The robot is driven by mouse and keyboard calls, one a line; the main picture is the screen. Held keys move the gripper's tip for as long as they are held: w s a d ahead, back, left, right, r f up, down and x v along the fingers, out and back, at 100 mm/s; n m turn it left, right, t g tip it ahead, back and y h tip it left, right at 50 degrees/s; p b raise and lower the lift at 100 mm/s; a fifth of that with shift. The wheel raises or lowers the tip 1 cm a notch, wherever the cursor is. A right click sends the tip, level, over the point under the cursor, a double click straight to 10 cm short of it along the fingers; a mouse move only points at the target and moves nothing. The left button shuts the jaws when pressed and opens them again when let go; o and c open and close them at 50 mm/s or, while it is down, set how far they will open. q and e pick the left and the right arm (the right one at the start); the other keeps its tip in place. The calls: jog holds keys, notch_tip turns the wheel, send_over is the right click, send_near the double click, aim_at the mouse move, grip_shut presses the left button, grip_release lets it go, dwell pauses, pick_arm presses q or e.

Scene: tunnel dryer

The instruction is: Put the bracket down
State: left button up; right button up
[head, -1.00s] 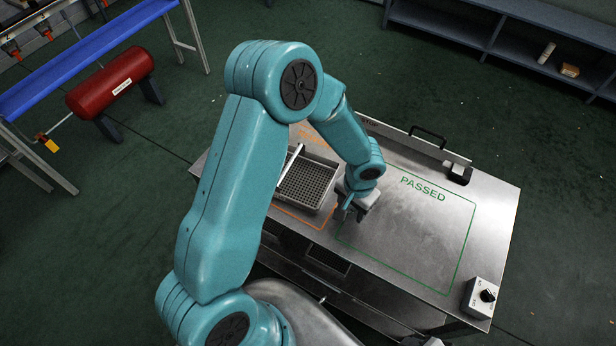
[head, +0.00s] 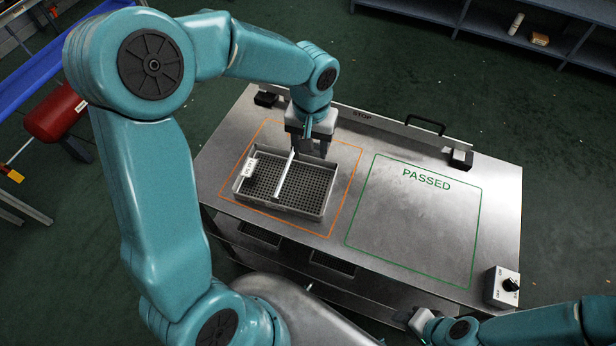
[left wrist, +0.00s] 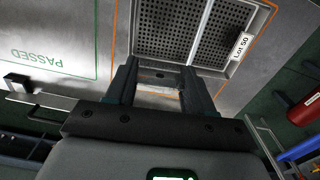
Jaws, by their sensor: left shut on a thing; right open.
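My left gripper (head: 311,148) is over the back edge of the mesh tray (head: 275,207). In the left wrist view its two fingers (left wrist: 160,80) are shut on a grey piece with a hole, the bracket (left wrist: 161,74). The bracket is mostly hidden in the head view, and I cannot tell whether it touches anything below. The tray has a pale divider (head: 285,176) and a "Lot 50" label (head: 249,168); both visible compartments look empty. It lies inside the orange outline. The green PASSED area (head: 415,225) is bare. My right gripper (head: 418,320) is open at the table's front edge.
A rail marked STOP (head: 370,115) with a black handle (head: 425,124) runs along the table's back edge. A knob box (head: 502,286) stands at the front right corner. A red cylinder (head: 54,112) is off to the left.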

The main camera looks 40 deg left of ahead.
pick_arm(q)
notch_tip(320, 180, down, 14)
jog(key=shift+w+r, duration=0.15)
jog(key=shift+r, duration=0.05)
jog(key=shift+d, duration=0.1)
jog(key=shift+f, duration=0.15)
jog(key=o, duration=1.1)
notch_tip(320, 180, up, 12)
jog(key=shift+r, duration=0.15)
jog(key=shift+d, duration=0.1)
